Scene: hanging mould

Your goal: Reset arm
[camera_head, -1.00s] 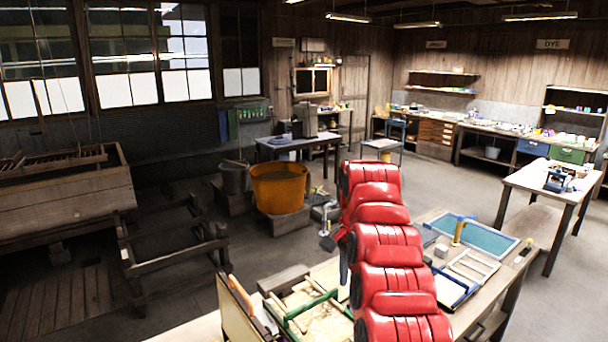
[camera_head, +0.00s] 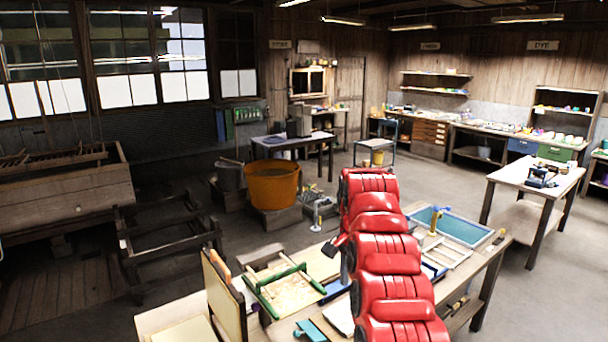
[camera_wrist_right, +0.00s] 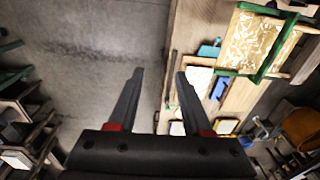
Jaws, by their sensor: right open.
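My red right arm (camera_head: 385,260) reaches up from the bottom of the head view over the worktable (camera_head: 480,285). A dark part at its left side may belong to the gripper; the arm mostly hides it. In the right wrist view my right gripper (camera_wrist_right: 160,72) is open. Its two black fingers are apart with nothing between them. Beyond them are bare floor and the worktable's edge (camera_wrist_right: 178,40). My left gripper is not in view.
On the worktable are a green-framed mould (camera_head: 262,283), a cream upright board (camera_head: 222,300), a teal scraper-like item (camera_head: 311,331) and a blue-framed tray (camera_head: 462,228). An orange tub (camera_head: 273,185) stands behind. A wooden side table (camera_head: 535,178) is at the right. Open floor lies between.

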